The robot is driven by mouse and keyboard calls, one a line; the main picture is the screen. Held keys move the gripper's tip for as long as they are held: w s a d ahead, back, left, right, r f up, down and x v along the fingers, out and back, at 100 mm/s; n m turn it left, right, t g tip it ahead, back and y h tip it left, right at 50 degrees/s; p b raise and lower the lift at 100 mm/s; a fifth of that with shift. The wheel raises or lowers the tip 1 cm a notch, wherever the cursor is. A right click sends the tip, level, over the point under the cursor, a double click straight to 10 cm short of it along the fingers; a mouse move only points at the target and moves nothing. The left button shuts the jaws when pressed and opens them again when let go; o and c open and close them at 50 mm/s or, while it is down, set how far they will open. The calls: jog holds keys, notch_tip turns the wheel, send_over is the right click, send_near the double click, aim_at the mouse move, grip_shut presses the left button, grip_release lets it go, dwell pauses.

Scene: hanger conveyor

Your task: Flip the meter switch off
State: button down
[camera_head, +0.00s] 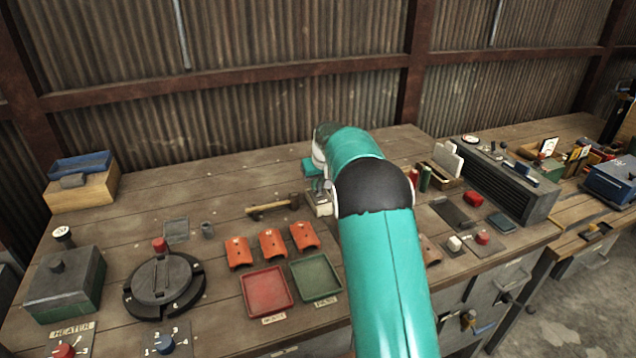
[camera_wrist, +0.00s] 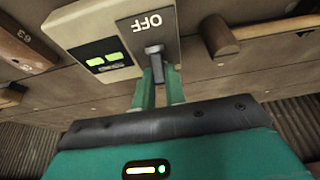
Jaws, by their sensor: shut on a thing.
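The meter (camera_wrist: 68,28) is a pale box with two lit green displays and a grey switch plate marked OFF, which reads upside down in the wrist view. The grey switch lever (camera_wrist: 154,50) stands out from the plate just below the OFF mark in the picture. My gripper (camera_wrist: 158,72) is at the lever, with its teal fingers shut on it. The fingers hide the lower part of the plate. In the head view, the meter (camera_head: 318,207) is mostly hidden behind my arm, and my gripper is small there.
A wooden mallet (camera_head: 272,207) lies just left of the meter. Orange curved pieces (camera_head: 272,243), a red tray (camera_head: 266,291) and a green tray (camera_head: 316,277) are nearer. A dark ribbed unit (camera_head: 500,178) stands to the right.

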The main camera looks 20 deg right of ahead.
aim_at(319, 186)
jog(key=shift+s, duration=0.1)
jog(key=shift+s+d+r+t, duration=0.1)
jog(key=shift+s+t, duration=0.15)
jog(key=shift+t, duration=0.45)
jog(key=shift+s+t, duration=0.25)
jog(key=shift+t, duration=0.45)
jog(key=shift+s+d+t, duration=0.1)
jog(key=shift+s+t, duration=0.15)
jog(key=shift+t, duration=0.4)
jog(key=shift+s+t, duration=0.25)
jog(key=shift+t, duration=0.4)
jog(key=shift+s+f+t, duration=0.1)
jog(key=shift+s+t, duration=0.25)
jog(key=shift+t, duration=0.7)
jog(key=shift+s+f+t, duration=0.1)
jog(key=shift+s+t, duration=0.2)
jog(key=shift+t, duration=0.75)
jog(key=shift+a, duration=0.2)
jog(key=c, duration=1.4)
grip_release()
jog(key=shift+c, duration=0.2)
